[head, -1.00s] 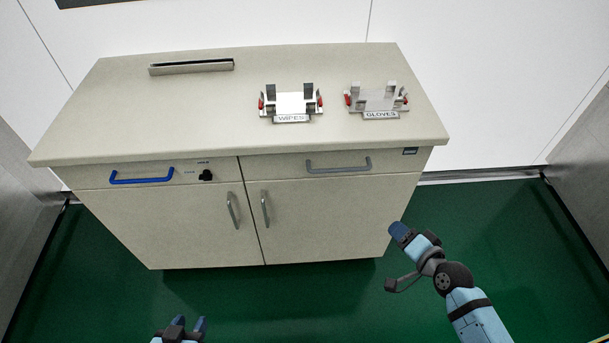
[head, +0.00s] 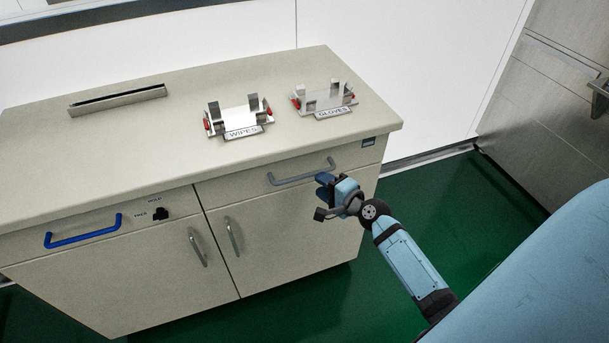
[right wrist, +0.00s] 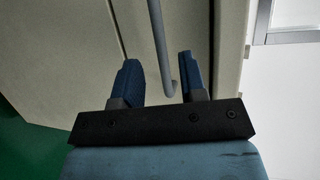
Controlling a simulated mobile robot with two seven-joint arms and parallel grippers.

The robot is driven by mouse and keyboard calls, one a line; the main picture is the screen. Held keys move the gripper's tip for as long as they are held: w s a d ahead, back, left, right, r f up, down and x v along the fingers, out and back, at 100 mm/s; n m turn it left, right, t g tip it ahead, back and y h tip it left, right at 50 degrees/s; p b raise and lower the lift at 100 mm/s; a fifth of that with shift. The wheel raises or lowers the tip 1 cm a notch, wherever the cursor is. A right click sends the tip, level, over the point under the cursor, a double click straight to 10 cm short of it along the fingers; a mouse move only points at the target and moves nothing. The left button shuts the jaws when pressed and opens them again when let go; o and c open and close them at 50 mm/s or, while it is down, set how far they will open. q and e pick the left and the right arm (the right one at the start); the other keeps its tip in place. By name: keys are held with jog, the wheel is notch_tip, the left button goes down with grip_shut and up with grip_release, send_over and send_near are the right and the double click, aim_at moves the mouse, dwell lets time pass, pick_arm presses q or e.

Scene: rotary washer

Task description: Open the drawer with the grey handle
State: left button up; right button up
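The grey handle (head: 301,172) is a bar on the upper right drawer (head: 256,187) of a beige cabinet, and the drawer looks shut. My right gripper (head: 322,186) is at the right end of this handle in the head view. In the right wrist view the grey handle (right wrist: 160,45) runs between the two blue fingers of the right gripper (right wrist: 165,82), with its bent end between them. The fingers are apart, with a gap on both sides of the bar. My left gripper is out of view.
A blue handle (head: 83,231) and a black knob (head: 160,213) are on the left drawer. Two door handles sit below. A wipes holder (head: 238,118) and a gloves holder (head: 324,98) stand on the countertop (head: 150,140). Green floor (head: 440,205) is free at the right.

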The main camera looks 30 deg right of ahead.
aim_at(306, 174)
jog(key=x, duration=0.7)
jog(key=shift+a, duration=0.1)
grip_shut()
